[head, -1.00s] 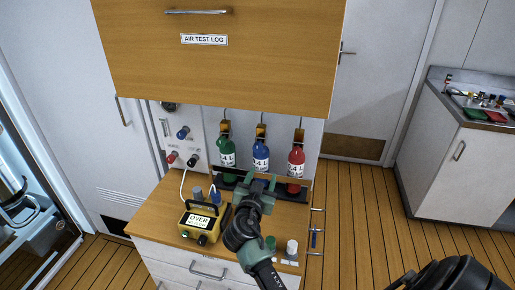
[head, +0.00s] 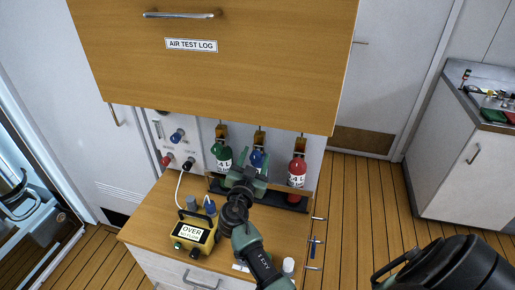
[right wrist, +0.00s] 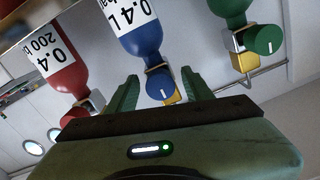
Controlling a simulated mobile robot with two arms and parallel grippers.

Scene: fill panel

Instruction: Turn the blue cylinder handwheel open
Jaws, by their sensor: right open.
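The blue cylinder (head: 258,158) hangs between the green and red ones in the head view, its lower part hidden behind my right gripper. In the right wrist view it is upside down (right wrist: 147,42), and its blue handwheel (right wrist: 161,86) with a white mark shows in front of a brass valve. My right gripper (head: 248,174) is open and empty in front of the cylinder, below its valve in the head view. In the right wrist view its two green fingers (right wrist: 162,80) stand to either side of the handwheel, apparently without touching it.
The green cylinder (head: 223,158) and red cylinder (head: 297,172) hang close on either side. An overhead cabinet (head: 210,70) overhangs them. A yellow meter (head: 194,234) stands on the wooden counter (head: 150,226), with a white hose to the wall panel (head: 172,142).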

